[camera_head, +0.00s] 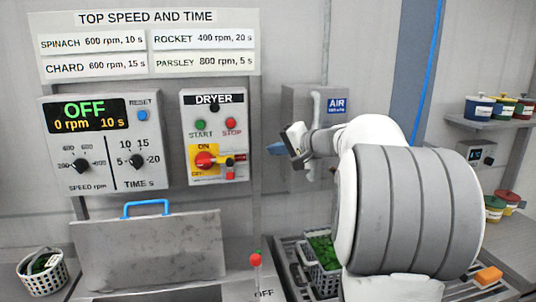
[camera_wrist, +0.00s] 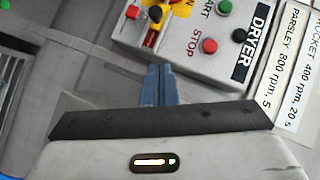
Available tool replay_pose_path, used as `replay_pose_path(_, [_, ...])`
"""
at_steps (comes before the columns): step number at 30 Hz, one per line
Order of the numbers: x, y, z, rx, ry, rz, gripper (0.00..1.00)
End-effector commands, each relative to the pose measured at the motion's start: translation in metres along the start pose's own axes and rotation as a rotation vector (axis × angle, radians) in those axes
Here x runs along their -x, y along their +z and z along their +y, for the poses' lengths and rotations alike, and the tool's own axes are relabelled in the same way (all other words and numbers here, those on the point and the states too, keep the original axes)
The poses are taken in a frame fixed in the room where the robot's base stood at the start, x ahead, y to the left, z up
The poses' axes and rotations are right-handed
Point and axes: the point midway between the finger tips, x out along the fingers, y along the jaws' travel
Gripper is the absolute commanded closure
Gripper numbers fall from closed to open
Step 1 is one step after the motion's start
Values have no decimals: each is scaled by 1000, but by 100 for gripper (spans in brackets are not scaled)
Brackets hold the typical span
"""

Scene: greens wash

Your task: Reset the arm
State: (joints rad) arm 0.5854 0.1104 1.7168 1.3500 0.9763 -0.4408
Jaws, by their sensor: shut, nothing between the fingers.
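My gripper (camera_head: 277,148) is raised in front of the wall, just right of the dryer control box, with my white and grey arm behind it. In the wrist view its two blue fingers (camera_wrist: 157,85) are pressed together with nothing between them. The dryer box (camera_head: 214,137) has a green start button, a red stop button and a red and yellow rotary switch (camera_head: 207,160); the box also shows upside down in the wrist view (camera_wrist: 185,58). The fingertips appear apart from the box. My arm hides part of the wall and bench at right.
The speed and time panel (camera_head: 103,142) reads OFF, 0 rpm, 10 s. A lid with a blue handle (camera_head: 148,250) stands below it. A basket of greens (camera_head: 322,262) sits beside my arm, another basket (camera_head: 42,275) at far left. Shelves with coloured pots (camera_head: 479,108) are at right.

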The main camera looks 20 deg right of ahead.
Motion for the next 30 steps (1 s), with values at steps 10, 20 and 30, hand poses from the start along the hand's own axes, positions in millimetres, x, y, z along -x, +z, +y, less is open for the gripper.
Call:
replay_pose_path(10, [0,0,0,0,0,-1,100])
replay_pose_path(20, [-5,58,4,47,92,-103,100])
replay_pose_path(30, [45,266,70,365,512,-465,100])
